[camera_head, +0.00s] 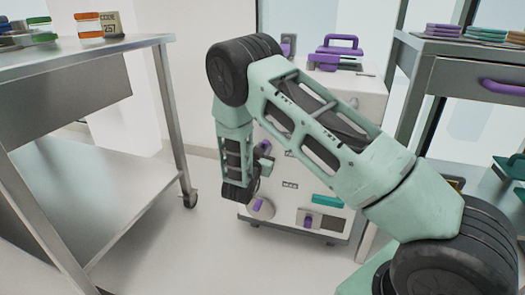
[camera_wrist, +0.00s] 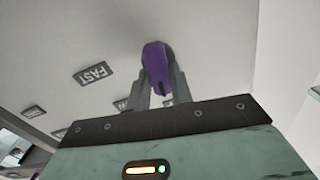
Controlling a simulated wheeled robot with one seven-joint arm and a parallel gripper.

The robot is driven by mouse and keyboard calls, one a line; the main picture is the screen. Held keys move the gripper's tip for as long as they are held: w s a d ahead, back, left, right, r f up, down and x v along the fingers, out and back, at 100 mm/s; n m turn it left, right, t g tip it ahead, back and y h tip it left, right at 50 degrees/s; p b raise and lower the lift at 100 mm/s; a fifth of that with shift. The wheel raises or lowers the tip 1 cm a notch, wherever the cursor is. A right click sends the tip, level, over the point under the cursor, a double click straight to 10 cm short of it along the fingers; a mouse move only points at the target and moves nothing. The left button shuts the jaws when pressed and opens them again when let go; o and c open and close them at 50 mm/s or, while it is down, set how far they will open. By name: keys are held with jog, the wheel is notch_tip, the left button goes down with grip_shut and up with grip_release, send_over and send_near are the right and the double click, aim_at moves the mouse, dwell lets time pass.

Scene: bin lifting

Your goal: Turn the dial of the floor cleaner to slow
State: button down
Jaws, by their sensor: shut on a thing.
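The floor cleaner (camera_head: 345,88) is a white box-shaped machine standing behind my arm in the head view. In the wrist view its dial (camera_wrist: 155,60) is a purple elongated knob on the pale front panel (camera_wrist: 110,30). My gripper (camera_wrist: 161,88) is shut on the dial, with a grey finger on each side. A dark label reading FAST (camera_wrist: 95,73) lies left of the dial. Another label, partly hidden behind the left finger, cannot be read. In the head view my arm hides much of the panel, and the grip itself is hard to make out.
A steel table (camera_head: 75,57) with small containers stands at the left. A cabinet (camera_head: 450,70) with a purple handle stands at the right. The cleaner also has a purple top handle (camera_head: 340,43) and a teal part (camera_head: 327,200) low on its front. Floor is clear at the left centre.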

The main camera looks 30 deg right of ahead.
jog(key=shift+s+d+f+m+b, duration=0.15)
jog(key=shift+m+b, duration=0.3)
jog(key=shift+m, duration=1.55)
jog(key=shift+s+f+m+b, duration=0.15)
jog(key=shift+m+b, duration=0.3)
jog(key=shift+m, duration=1.55)
jog(key=c, duration=1.2)
grip_release()
jog(key=shift+r, duration=0.1)
jog(key=shift+c, duration=0.2)
jog(key=p+v, duration=0.4)
jog(key=v, duration=1.3)
jog(key=shift+s, duration=0.15)
